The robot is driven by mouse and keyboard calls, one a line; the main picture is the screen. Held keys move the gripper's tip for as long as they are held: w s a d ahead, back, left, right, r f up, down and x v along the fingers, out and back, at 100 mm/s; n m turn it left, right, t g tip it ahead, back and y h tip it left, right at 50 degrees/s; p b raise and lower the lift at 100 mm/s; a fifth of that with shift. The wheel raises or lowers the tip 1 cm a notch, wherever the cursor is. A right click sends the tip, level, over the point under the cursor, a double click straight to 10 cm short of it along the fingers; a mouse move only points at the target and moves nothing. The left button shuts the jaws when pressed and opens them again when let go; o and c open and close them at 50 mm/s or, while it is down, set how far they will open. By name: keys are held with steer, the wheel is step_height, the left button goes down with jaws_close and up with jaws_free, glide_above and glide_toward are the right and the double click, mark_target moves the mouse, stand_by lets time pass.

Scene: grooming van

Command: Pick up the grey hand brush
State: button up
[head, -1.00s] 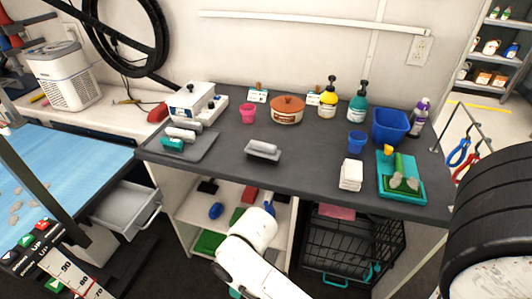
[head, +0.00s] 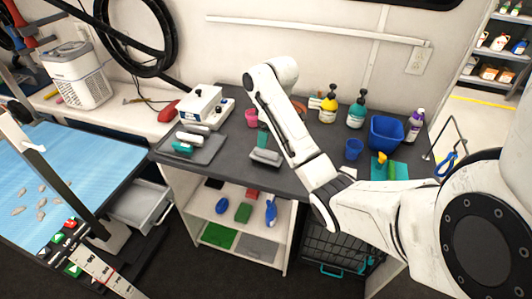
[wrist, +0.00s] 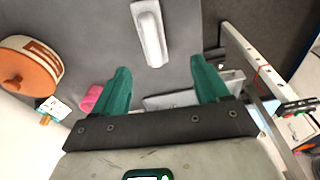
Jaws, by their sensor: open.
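The grey hand brush (head: 266,157) lies on the dark grey counter in the head view, with its pale handle on top. In the wrist view the brush (wrist: 150,32) shows at the top centre, beyond the fingertips and apart from them. My gripper (wrist: 158,68) has two teal fingers spread apart with nothing between them. In the head view my arm reaches over the counter, and the teal fingers hang just above and behind the brush, partly hidden by the arm.
An orange-brown lidded pot (wrist: 28,68) and a pink cup (head: 251,118) stand behind the brush. A grey tray (head: 208,151) with other brushes and a white device (head: 200,101) are to the left. Bottles, a blue bin (head: 386,132) and a blue cup (head: 354,149) stand to the right.

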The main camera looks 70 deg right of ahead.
mark_target(266, 151)
steer(key=shift+s+d+r, duration=0.25)
steer(key=shift+d+r, duration=0.1)
steer(key=shift+d, duration=0.2)
steer(key=shift+d+f, duration=0.1)
steer(key=shift+f, duration=0.1)
steer(key=f, duration=0.1)
steer(key=f+b, duration=0.1)
steer(key=f, duration=0.1)
steer(key=f+b, duration=0.1)
steer(key=shift+w+f, duration=0.35)
steer(key=shift+w+f+p, duration=0.2)
steer(key=shift+f+p, duration=0.1)
steer(key=shift+f, duration=1.1)
steer(key=shift+w+f+p, duration=0.2)
steer(key=shift+f+p, duration=0.1)
steer(key=shift+f, duration=1.05)
steer(key=c, duration=1.2)
